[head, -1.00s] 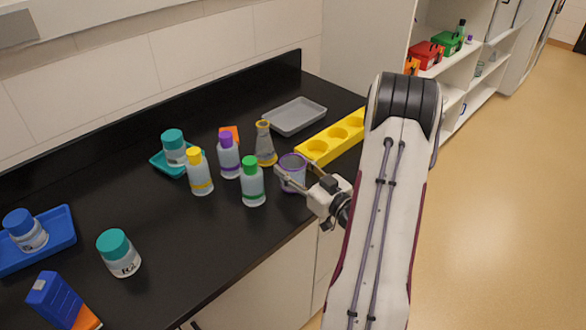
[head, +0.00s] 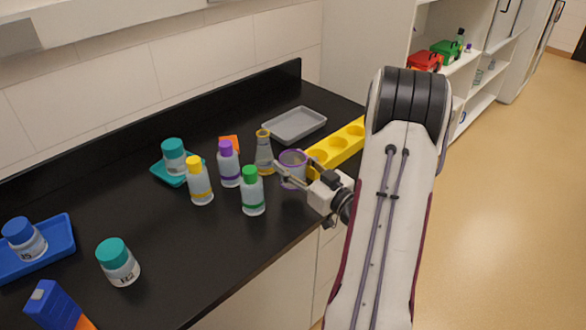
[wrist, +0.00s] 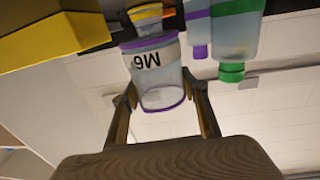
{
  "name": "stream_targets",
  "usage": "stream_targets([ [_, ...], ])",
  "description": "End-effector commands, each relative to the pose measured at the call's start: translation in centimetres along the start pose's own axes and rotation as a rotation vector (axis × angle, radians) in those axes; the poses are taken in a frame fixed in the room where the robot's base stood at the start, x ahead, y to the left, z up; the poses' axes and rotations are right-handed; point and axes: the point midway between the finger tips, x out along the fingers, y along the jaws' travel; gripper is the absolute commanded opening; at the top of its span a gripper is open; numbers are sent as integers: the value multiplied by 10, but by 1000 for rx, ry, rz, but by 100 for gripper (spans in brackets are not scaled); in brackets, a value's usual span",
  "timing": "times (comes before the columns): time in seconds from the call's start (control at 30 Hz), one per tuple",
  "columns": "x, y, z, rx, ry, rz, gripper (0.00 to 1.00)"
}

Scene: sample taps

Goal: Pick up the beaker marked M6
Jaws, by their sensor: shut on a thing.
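The beaker marked M6 (wrist: 158,72) is clear with purple bands, and its label faces the wrist camera. It also shows in the head view (head: 292,168) near the counter's front edge, beside the yellow rack. My gripper (head: 283,176) has one finger on each side of the beaker and is shut on it. In the wrist view my gripper (wrist: 162,100) holds it near its purple rim. That view is upside down. I cannot tell whether the beaker's base touches the counter.
A green-capped bottle (head: 252,192), a purple-capped bottle (head: 229,168) and a yellow-banded flask (head: 264,156) stand close left of the beaker. A yellow rack with round holes (head: 336,149) is to the right. A grey tray (head: 295,125) lies behind. The counter's front middle is clear.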

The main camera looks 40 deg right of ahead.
Motion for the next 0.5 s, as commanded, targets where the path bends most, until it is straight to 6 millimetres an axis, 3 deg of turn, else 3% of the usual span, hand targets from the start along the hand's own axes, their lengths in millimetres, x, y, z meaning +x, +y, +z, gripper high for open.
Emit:
stream_targets([
  [0.5,0,0,-35,-2,1,0,20],
])
